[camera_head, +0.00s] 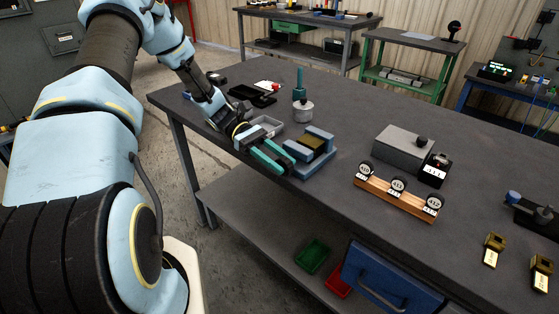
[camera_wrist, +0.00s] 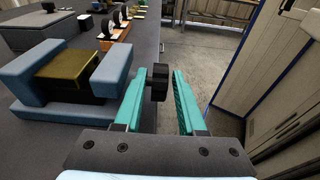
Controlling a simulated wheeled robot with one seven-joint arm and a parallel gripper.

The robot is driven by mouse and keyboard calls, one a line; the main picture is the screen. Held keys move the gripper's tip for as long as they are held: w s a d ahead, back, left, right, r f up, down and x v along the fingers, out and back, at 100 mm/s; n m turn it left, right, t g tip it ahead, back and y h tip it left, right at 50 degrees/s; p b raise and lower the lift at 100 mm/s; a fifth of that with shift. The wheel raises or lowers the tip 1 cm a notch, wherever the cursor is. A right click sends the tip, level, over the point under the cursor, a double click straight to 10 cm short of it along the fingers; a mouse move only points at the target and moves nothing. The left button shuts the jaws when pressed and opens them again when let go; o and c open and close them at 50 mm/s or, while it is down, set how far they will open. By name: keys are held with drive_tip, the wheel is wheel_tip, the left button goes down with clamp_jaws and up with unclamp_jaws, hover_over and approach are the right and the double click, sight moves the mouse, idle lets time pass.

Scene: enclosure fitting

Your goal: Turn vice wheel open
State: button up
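The vice (camera_head: 317,141) is blue-grey with a brass-coloured block (camera_wrist: 75,76) between its jaws. It stands near the table's front edge and also shows at the left of the wrist view (camera_wrist: 38,77). Its black wheel (camera_wrist: 160,82) shows in the wrist view, right of the vice body. In the head view I cannot make the wheel out behind my fingers. My gripper (camera_head: 284,166) has two teal fingers, which also show in the wrist view (camera_wrist: 167,85).
A wooden rail with dials (camera_head: 397,195) and a grey box (camera_head: 402,150) stand right of the vice. In the wrist view, open floor (camera_wrist: 200,55) lies past the table edge.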

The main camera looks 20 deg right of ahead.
drive_tip(key=shift+o, duration=0.8)
drive_tip(key=b+v, duration=0.3)
drive_tip(key=v, duration=0.7)
drive_tip(key=shift+w+a+r, duration=0.15)
drive_tip(key=shift+w+a, duration=0.05)
drive_tip(key=shift+w, duration=0.15)
